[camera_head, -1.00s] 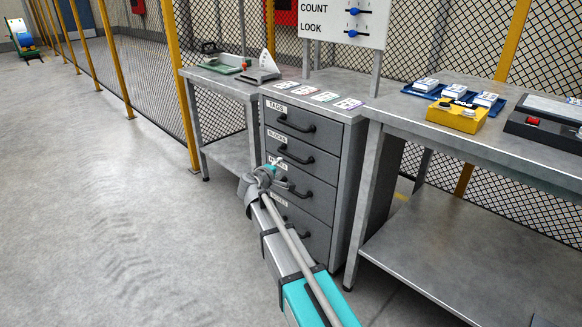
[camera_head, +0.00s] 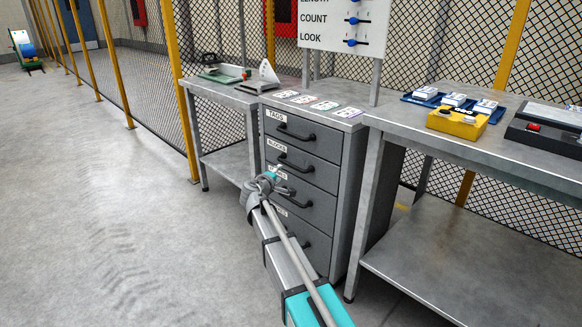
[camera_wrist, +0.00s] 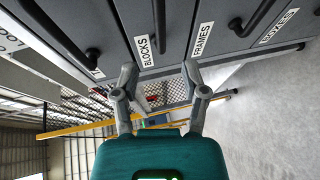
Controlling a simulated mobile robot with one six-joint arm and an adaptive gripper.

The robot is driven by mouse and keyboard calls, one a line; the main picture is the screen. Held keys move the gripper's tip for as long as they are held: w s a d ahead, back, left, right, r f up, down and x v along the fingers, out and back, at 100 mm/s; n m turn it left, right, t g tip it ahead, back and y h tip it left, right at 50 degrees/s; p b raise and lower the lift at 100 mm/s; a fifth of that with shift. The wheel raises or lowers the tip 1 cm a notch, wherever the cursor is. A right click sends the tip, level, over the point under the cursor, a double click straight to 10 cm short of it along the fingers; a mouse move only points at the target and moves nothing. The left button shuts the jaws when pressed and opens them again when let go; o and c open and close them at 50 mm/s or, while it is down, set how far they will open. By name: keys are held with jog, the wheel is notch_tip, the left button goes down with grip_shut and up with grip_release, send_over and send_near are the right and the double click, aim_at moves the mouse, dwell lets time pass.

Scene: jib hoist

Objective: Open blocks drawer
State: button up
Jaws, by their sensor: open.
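The blocks drawer (camera_head: 322,173) is the second from the top in a grey drawer cabinet. It looks shut, flush with the drawers around it. Its white BLOCKS label (camera_wrist: 144,38) and part of its black handle (camera_wrist: 157,14) show in the wrist view. The handle also shows in the head view (camera_head: 295,165). My gripper (camera_wrist: 162,82) is open and empty, its two fingers apart in front of the cabinet. In the head view my gripper (camera_head: 276,177) appears just below the blocks handle, over the left part of the frames drawer; it does not appear to touch the handle.
The tags drawer (camera_head: 325,140) above is shut, its handle (camera_wrist: 58,32) at the left of the wrist view. The frames handle (camera_wrist: 236,14) is on the other side. A workbench (camera_head: 455,270) stands right of the cabinet, and a mesh fence (camera_head: 90,80) behind. The floor (camera_head: 110,220) at left is clear.

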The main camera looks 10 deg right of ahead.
aim_at(289, 166)
jog(key=b+x, duration=0.2)
jog(key=x, duration=0.9)
jog(key=shift+c, duration=0.3)
grip_shut()
jog(key=shift+d, duration=0.2)
